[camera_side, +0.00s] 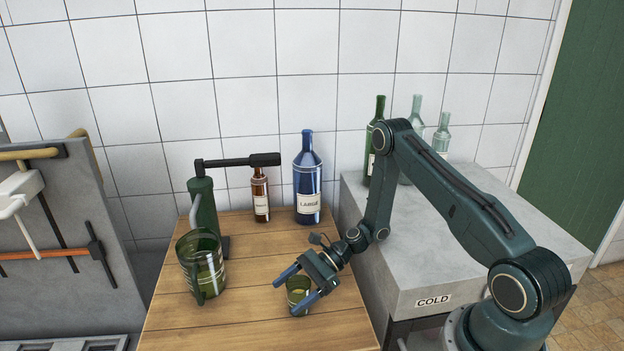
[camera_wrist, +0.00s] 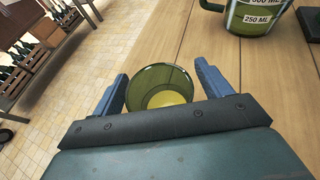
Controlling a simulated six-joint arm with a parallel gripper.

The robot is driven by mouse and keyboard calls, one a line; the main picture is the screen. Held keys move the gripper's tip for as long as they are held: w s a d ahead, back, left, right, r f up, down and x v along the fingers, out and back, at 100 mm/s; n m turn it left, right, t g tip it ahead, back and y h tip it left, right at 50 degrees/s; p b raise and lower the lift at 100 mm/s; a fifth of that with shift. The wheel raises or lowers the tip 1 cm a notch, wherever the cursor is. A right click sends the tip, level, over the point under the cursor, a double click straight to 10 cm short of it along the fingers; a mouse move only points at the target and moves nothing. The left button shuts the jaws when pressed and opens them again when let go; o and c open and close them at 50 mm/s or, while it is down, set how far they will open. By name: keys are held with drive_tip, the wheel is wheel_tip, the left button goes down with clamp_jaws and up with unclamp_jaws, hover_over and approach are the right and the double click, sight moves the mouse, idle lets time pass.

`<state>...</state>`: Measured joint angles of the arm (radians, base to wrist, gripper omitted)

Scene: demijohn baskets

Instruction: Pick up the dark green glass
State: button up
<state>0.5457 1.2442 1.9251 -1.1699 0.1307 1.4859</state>
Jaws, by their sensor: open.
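The dark green glass (camera_side: 298,292) stands upright on the wooden table (camera_side: 240,320) near its front. In the wrist view I look down on the glass (camera_wrist: 160,88), with something yellowish at its bottom. My gripper (camera_side: 297,288) is open, with a blue finger on either side of the glass. In the wrist view the fingers of my gripper (camera_wrist: 160,88) flank the glass with small gaps. I cannot tell how far down the glass the fingertips reach.
A green measuring jug (camera_side: 203,268) stands left, also in the wrist view (camera_wrist: 248,18). Behind are a green corking device (camera_side: 203,207), a brown bottle (camera_side: 261,196) and a blue bottle (camera_side: 307,180). A grey block labelled COLD (camera_side: 440,275) bears several bottles. The table's middle is clear.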

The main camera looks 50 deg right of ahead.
idle(0.4)
drive_tip(key=c, duration=1.2)
drive_tip(key=shift+r, duration=0.35)
drive_tip(key=shift+r, duration=9.5)
drive_tip(key=shift+r, duration=0.15)
